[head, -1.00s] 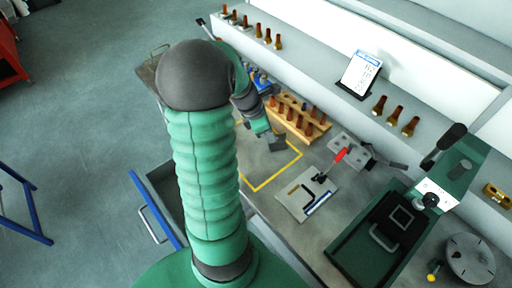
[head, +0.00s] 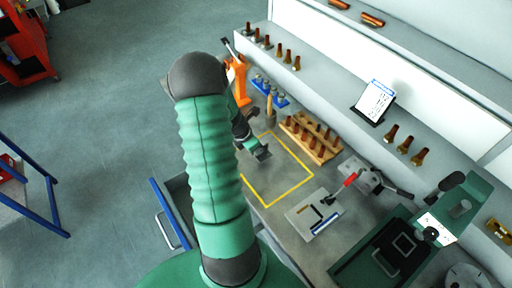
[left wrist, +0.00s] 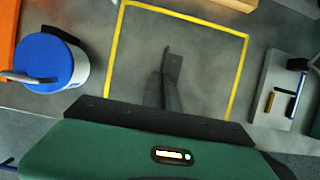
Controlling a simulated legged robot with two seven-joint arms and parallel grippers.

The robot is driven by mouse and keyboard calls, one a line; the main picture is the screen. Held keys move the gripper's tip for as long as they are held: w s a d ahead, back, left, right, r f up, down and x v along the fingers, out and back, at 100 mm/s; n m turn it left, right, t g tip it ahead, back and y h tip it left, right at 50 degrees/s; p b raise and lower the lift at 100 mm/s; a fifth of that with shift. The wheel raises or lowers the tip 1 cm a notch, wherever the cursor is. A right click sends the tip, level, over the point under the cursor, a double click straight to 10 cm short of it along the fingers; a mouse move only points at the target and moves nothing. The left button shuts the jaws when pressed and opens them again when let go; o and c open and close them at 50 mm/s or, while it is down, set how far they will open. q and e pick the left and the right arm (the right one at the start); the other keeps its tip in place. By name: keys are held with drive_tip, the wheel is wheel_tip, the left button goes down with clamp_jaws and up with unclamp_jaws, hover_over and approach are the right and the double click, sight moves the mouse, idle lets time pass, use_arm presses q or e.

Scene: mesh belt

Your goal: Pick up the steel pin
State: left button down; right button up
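My left gripper (head: 259,151) hangs over the yellow-outlined area of the bench, with my green arm in front of part of the view. In the left wrist view its dark fingers (left wrist: 170,80) overlap, so the gap is unclear; nothing shows between them. The rack is not clearly seen in the left wrist view. My right gripper is out of view.
A wooden rack (head: 327,155) with brown pegs stands right of the yellow outline (head: 291,192). An orange tool (head: 239,82) stands behind. A blue-lidded white container (left wrist: 72,66) shows in the left wrist view.

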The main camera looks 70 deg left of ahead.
sight(264, 153)
use_arm(q)
drive_tip(key=x, duration=0.1)
drive_tip(key=p+x, duration=0.1)
drive_tip(key=x, duration=0.1)
drive_tip(key=shift+s+a+f, duration=0.1)
drive_tip(key=shift+s+f, duration=0.1)
drive_tip(key=shift+s, duration=0.1)
drive_tip(key=shift+a+f, duration=0.15)
drive_tip(key=shift+f, duration=0.05)
drive_tip(key=c, duration=1.7)
unclamp_jaws()
drive_tip(key=shift+a, duration=0.1)
drive_tip(key=shift+c, duration=0.2)
drive_tip(key=shift+o, duration=0.5)
